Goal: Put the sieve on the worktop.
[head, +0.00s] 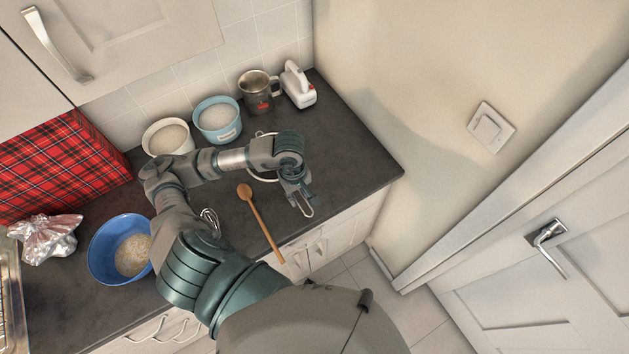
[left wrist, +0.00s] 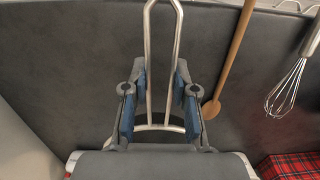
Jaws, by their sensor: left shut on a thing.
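My left gripper (head: 297,190) is over the right part of the dark worktop (head: 345,160), close to its front edge. It is shut on the wire handle of the sieve (head: 306,209). Part of a pale round rim shows behind my wrist; the rest of the sieve is hidden by my arm. In the left wrist view the handle, a long metal wire loop (left wrist: 148,60), runs between the two blue-padded fingers (left wrist: 158,110). I cannot tell whether the sieve touches the worktop. My right gripper is not in view.
A wooden spoon (head: 260,220) and a whisk (head: 210,220) lie left of the gripper. Two bowls (head: 217,118), a metal mug (head: 257,92) and a white appliance (head: 298,86) stand along the wall. A blue bowl (head: 108,237) is at left. The right worktop corner is clear.

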